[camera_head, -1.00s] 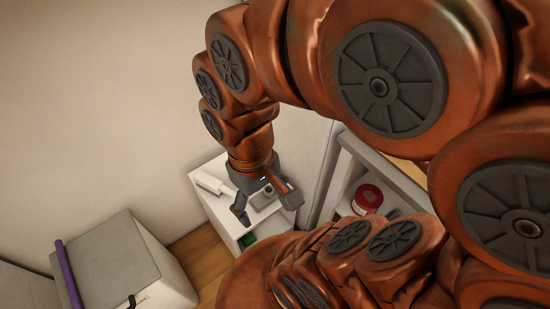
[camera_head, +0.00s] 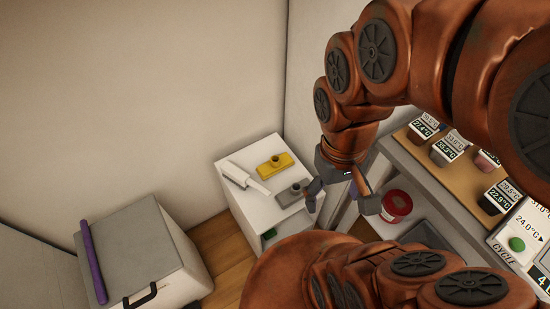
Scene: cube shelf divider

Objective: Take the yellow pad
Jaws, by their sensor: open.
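The yellow pad (camera_head: 274,168) lies at the back of the top of a small white cabinet (camera_head: 252,213). It is a flat block with a round knob on top. A similar grey pad (camera_head: 292,193) lies just in front of it. My gripper (camera_head: 340,206) is open and empty, with its fingers spread. It is to the right of the cabinet top in the picture, and one finger shows close to the grey pad. I cannot tell its height above the cabinet.
A white handled tool (camera_head: 245,177) lies left of the pads. A red-lidded tub (camera_head: 396,204) stands in a shelf unit at right, under a wooden top (camera_head: 416,151) with several labelled cups. A grey-topped box (camera_head: 129,253) with a purple bar (camera_head: 94,262) stands at lower left.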

